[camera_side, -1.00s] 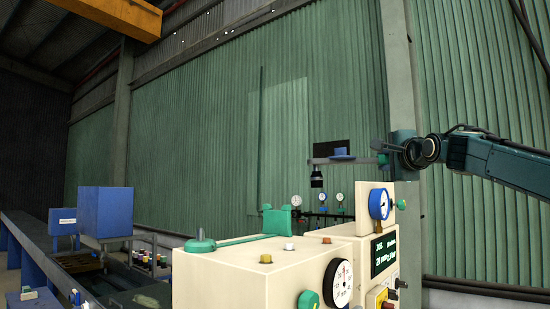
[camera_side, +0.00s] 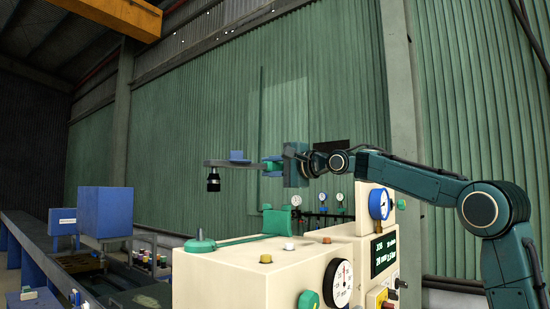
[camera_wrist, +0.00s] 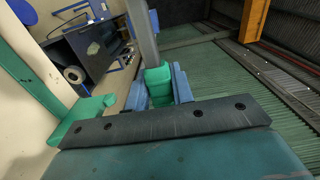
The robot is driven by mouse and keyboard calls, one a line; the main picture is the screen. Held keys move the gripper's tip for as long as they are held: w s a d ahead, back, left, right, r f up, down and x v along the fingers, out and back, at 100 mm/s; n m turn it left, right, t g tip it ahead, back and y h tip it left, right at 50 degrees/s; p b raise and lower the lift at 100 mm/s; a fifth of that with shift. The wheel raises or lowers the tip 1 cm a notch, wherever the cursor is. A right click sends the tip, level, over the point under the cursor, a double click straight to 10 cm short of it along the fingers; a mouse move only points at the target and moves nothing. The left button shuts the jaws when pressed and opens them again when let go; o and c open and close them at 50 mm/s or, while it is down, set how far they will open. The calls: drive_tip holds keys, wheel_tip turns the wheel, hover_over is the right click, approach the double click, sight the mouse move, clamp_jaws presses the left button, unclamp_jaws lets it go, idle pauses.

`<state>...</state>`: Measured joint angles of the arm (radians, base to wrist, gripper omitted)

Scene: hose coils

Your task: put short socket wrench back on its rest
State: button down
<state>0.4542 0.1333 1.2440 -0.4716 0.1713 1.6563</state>
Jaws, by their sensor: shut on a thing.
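The short socket wrench (camera_side: 222,163) has a grey bar, a black socket (camera_side: 213,181) hanging from its left end, a blue piece on top and a green grip at its right end. My gripper (camera_side: 273,167) is shut on that green grip and holds the wrench roughly level, in the air above the cream machine. In the wrist view, the green grip (camera_wrist: 158,86) sits between blue jaws, with the grey bar running up out of frame.
The cream machine (camera_side: 230,270) carries a green lever (camera_side: 200,243), small knobs and a blue gauge (camera_side: 379,204) rising at its right. Several gauges stand behind it. A blue box (camera_side: 105,212) is at the left. The air left of the wrench is clear.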

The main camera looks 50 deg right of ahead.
drive_tip(key=shift+w+a+f+n+y, duration=0.25)
drive_tip(key=shift+w+a+y, duration=0.2)
drive_tip(key=shift+w+a, duration=0.25)
drive_tip(key=shift+w+a+f+n+y, duration=0.1)
drive_tip(key=shift+w+a+n+y, duration=0.15)
drive_tip(key=shift+w+a+y, duration=0.35)
drive_tip(key=shift+s+a+f, duration=0.1)
drive_tip(key=shift+f, duration=0.05)
drive_tip(key=shift+h, duration=0.35)
drive_tip(key=shift+f, duration=4.5)
drive_tip(key=c, duration=1.1)
unclamp_jaws()
drive_tip(key=shift+f, duration=0.2)
drive_tip(key=shift+r, duration=0.75)
drive_tip(key=shift+r, duration=0.5)
